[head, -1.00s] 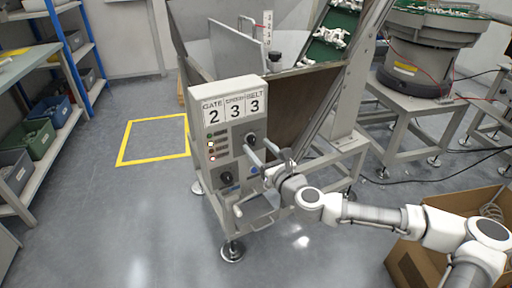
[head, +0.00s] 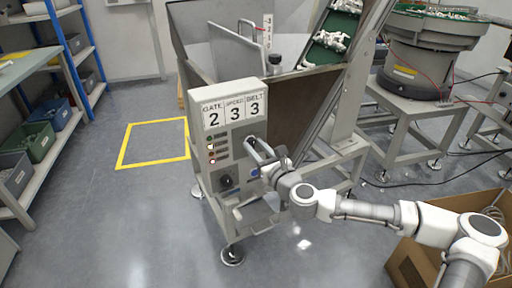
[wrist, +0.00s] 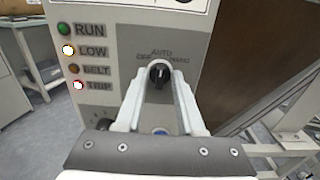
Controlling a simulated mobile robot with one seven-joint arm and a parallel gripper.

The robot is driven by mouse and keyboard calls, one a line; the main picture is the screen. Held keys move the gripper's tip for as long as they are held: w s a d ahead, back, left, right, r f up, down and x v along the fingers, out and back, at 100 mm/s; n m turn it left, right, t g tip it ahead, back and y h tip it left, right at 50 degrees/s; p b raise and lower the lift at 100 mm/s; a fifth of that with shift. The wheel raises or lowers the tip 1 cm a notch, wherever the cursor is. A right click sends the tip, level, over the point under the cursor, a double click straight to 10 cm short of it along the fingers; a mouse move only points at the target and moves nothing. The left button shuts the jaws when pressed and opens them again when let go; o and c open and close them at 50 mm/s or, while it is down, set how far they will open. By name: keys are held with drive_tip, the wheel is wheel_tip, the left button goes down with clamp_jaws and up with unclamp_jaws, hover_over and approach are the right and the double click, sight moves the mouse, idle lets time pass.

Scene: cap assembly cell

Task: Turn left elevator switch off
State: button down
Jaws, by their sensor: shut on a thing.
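The grey control box (head: 220,150) stands in the middle of the head view. The wrist view shows its upper rotary switch (wrist: 159,74), a black knob with a pale pointer mark and labels AUTO, OFF and a third word partly hard to read. The pointer looks about upright. My gripper (wrist: 159,79) has one pale finger on each side of this knob and is shut on it. In the head view my gripper (head: 257,148) covers most of that knob. A second black knob (head: 226,180) sits lower on the panel, clear of my gripper.
Beside the switch are lamps; LOW (wrist: 68,50) and TRIP (wrist: 78,85) are lit. A blue button (wrist: 160,131) lies below, between the fingers. A steel hopper (head: 290,110) stands behind the box, an open carton (head: 425,262) at lower right. The floor at left is free.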

drive_tip(key=shift+n, duration=0.3)
drive_tip(key=n+p, duration=0.1)
drive_tip(key=n, duration=0.2)
drive_tip(key=shift+n, duration=0.3)
drive_tip(key=n+p, duration=0.1)
drive_tip(key=n, duration=0.3)
drive_tip(key=shift+n, duration=0.3)
idle(0.3)
drive_tip(key=c, duration=0.5)
unclamp_jaws()
drive_tip(key=shift+s, duration=0.1)
